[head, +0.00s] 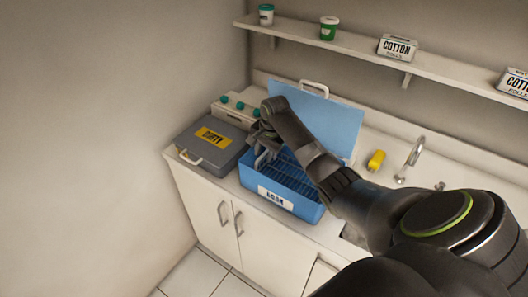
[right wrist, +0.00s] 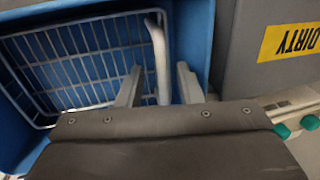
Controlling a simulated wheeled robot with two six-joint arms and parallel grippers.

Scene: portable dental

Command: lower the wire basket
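The white wire basket (right wrist: 75,62) lies inside the blue box (head: 308,210), whose lid (head: 335,118) stands open at the back. In the head view the basket shows as a dark grid (head: 290,178) within the box walls; how far it is from the box floor is hard to tell. Its upright handle (right wrist: 158,50) stands between the two fingers of my right gripper (right wrist: 157,88) in the right wrist view. The fingers are apart, with a gap on each side of the handle. In the head view my right gripper (head: 264,158) is partly hidden by its arm. My left gripper is out of view.
A grey case (head: 216,160) with a yellow DIRTY label stands close left of the blue box. A white unit with green knobs (head: 236,108) is behind it. A yellow object (head: 376,160) and a faucet (head: 412,153) are to the right. A shelf (head: 345,45) runs above.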

